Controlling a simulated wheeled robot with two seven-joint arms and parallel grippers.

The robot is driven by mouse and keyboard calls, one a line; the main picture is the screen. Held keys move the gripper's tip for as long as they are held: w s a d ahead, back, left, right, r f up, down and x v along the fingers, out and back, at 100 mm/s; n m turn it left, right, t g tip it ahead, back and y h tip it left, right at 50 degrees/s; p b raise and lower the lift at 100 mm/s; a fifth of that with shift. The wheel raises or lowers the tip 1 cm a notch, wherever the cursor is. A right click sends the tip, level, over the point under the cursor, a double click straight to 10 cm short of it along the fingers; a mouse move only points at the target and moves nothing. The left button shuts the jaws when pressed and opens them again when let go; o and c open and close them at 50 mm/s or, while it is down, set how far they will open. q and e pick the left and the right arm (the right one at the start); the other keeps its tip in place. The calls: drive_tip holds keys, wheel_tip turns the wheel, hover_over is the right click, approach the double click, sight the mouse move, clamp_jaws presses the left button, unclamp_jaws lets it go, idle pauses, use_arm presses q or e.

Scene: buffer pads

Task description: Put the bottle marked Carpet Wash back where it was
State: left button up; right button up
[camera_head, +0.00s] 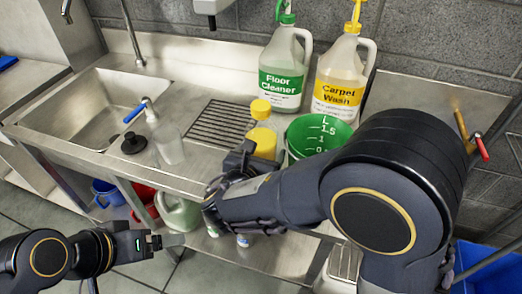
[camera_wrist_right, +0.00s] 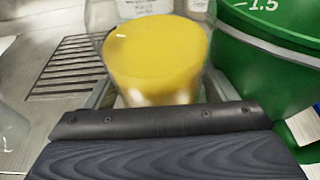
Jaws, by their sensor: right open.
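The Carpet Wash bottle (camera_head: 340,75) is a large clear jug with a yellow label and yellow pump. It stands upright at the back of the steel counter, right of the Floor Cleaner jug (camera_head: 284,72), with its base partly hidden by the green measuring jug (camera_head: 316,136). My right gripper (camera_head: 232,172) is open at the counter's front, by a clear container with a yellow top or contents (camera_head: 262,142). The right wrist view shows this yellow container (camera_wrist_right: 156,55) just ahead of the gripper, apparently between the fingers. My left gripper (camera_head: 168,241) is low in front of the counter, away from the bottles.
A slotted drain (camera_head: 217,124) lies mid-counter, mostly clear. A blue bin (camera_head: 485,268) is at lower right.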

drive_tip(key=c, duration=1.4)
drive_tip(key=shift+r, duration=0.15)
